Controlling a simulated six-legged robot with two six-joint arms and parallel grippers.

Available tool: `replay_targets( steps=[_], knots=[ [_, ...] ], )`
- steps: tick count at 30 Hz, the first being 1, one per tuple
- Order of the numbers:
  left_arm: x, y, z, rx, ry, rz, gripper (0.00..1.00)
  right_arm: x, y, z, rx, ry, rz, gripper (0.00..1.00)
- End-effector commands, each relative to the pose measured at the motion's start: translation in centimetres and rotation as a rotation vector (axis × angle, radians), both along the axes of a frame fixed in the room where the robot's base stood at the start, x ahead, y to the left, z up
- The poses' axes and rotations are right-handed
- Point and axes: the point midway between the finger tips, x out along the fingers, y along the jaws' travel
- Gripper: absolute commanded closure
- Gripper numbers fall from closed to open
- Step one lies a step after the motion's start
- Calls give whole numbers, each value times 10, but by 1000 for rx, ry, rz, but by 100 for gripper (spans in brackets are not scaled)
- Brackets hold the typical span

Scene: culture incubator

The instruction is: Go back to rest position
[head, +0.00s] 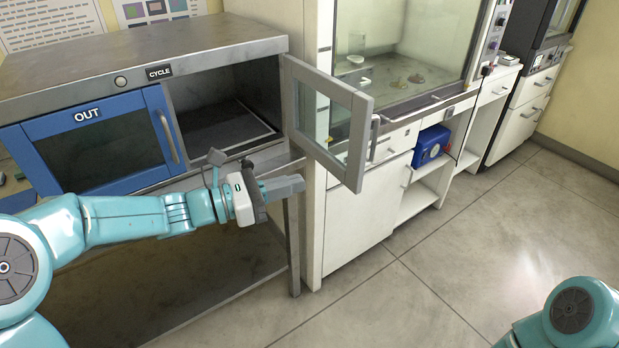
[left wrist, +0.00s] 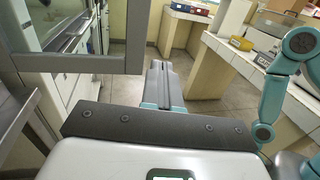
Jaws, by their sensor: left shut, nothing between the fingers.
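My left gripper (head: 283,187) is shut and empty. It points right, in front of the steel cabinet and a little below the open glass door. In the left wrist view the closed fingers (left wrist: 165,85) point away over the floor, with nothing between them. The grey-framed glass door (head: 345,135) of the cabinet's right compartment (head: 215,115) stands swung open to the right, and part of its frame (left wrist: 80,62) fills the upper left of the left wrist view. My right arm shows only in part, at the lower right of the head view. Its gripper is out of sight.
The steel cabinet (head: 130,55) has a blue OUT door (head: 115,185) that looks closed, and a CYCLE label. A fume hood (head: 405,65) stands to the right, with a blue box (head: 431,146) below. The floor (head: 480,245) at right is clear.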

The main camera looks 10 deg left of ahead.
Motion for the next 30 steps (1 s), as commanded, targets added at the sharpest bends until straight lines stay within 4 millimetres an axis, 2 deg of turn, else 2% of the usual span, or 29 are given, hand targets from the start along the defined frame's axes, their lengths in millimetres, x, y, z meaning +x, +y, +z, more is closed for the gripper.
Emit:
replay_targets(
  steps=[3,8,11,14,17,18,20,24,26,27,30],
  knots=[
    [-8,8,0,0,0,0,100,0,0,-1,0,-1,0,57],
    [-12,11,-1,2,2,-1,100,0,0,-1,0,-1,0,57],
    [-14,7,-15,39,22,-13,100,0,0,0,0,0,0,57],
    [-23,-3,-56,156,70,-52,100,0,0,3,0,0,0,57],
    [-44,-13,-118,347,121,-134,100,0,0,7,0,0,0,57],
    [-56,-16,-144,434,135,-178,100,0,0,9,0,0,0,57],
    [-76,-18,-182,565,145,-253,100,0,0,12,0,0,0,57],
    [-132,-14,-264,883,95,-492,100,0,0,19,0,0,0,57],
    [-160,-8,-296,1025,27,-628,100,0,0,23,0,0,0,57],
    [-179,-3,-316,1120,-43,-733,100,0,0,25,0,0,0,57],
    [-215,4,-352,1297,-284,-973,100,0,0,31,0,0,0,57]
  ],
)
